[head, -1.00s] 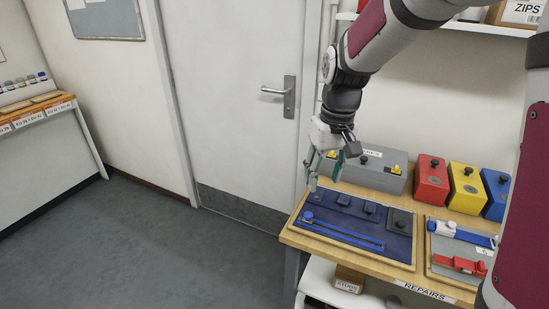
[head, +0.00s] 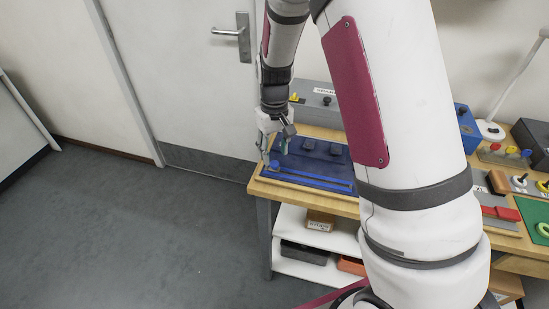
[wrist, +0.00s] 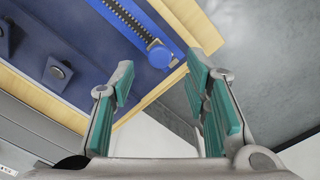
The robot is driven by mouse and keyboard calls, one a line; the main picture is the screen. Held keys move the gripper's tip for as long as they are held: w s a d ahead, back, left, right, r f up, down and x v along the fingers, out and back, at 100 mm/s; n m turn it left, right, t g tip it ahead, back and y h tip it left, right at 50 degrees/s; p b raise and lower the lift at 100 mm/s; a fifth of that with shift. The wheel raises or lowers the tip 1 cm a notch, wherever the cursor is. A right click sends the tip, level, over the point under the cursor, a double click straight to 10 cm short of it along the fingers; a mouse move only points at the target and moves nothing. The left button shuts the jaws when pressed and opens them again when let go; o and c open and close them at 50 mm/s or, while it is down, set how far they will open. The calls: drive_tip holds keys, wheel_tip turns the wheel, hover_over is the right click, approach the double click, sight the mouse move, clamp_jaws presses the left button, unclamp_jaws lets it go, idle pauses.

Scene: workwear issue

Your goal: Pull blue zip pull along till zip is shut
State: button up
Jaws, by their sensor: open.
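The blue zip pull (head: 274,164) is a round knob at the left end of the zip on a dark blue board (head: 300,160). In the wrist view the zip pull (wrist: 160,55) sits on a slider at the end of a toothed zip track (wrist: 125,18). My gripper (head: 273,148) is above the board's left end, close to the pull. In the wrist view its green-padded fingers (wrist: 160,88) are open and apart, with nothing between them. The pull appears just beyond the fingertips, not touching them. My arm hides the board's right end in the head view.
A grey box (head: 315,92) with a yellow part stands behind the board. Dark knobbed blocks (wrist: 60,70) sit on the board beside the zip. The bench edge is close by on the left, with open floor (head: 150,220) beyond it. A lower shelf (head: 300,228) holds boxes.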

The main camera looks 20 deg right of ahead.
sight(274, 163)
drive_tip(key=shift+f, duration=1.85)
clamp_jaws()
